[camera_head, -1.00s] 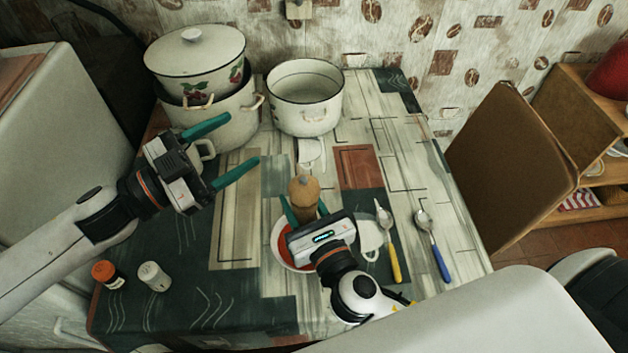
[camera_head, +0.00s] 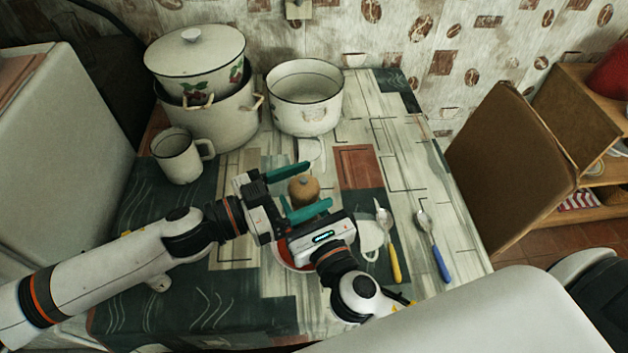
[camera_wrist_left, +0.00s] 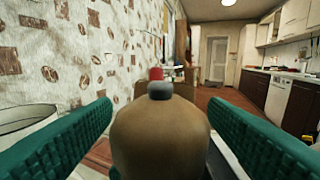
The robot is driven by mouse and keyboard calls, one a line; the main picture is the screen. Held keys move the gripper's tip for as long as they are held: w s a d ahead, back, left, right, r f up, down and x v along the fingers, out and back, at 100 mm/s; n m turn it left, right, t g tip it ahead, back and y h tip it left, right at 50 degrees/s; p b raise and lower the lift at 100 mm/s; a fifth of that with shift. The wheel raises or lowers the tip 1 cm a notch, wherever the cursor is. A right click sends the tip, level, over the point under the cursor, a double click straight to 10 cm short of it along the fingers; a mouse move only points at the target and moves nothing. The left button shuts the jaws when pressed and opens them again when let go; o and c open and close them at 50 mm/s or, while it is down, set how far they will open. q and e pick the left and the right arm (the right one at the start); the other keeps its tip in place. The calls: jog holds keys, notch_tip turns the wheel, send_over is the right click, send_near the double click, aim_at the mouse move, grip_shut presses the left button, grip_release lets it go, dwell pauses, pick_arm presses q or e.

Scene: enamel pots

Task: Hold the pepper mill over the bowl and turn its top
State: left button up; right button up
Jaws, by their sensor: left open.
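The tan wooden pepper mill (camera_head: 303,190) stands upright over the bowl (camera_head: 283,263), of which only a strip of rim and red inside shows below the grippers. My left gripper (camera_head: 319,185) is open, with one green finger on each side of the mill's rounded top. The left wrist view shows that top (camera_wrist_left: 160,135), with its small grey knob, between the two fingers (camera_wrist_left: 159,102). My right gripper (camera_head: 305,222) is at the mill's body below, seemingly closed on it; its fingers are mostly hidden now behind the left gripper.
A white mug (camera_head: 178,158), stacked pots (camera_head: 215,120) and an open pot (camera_head: 305,100) stand at the back. A yellow-handled spoon (camera_head: 390,250) and a blue-handled spoon (camera_head: 433,245) lie right of the bowl. My left arm covers the table's front left.

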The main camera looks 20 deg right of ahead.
pick_arm(q)
jog(key=shift+w+d, duration=0.1)
jog(key=shift+d, duration=0.9)
jog(key=c, duration=1)
jog(key=shift+m+g, duration=0.3)
jog(key=shift+g, duration=0.2)
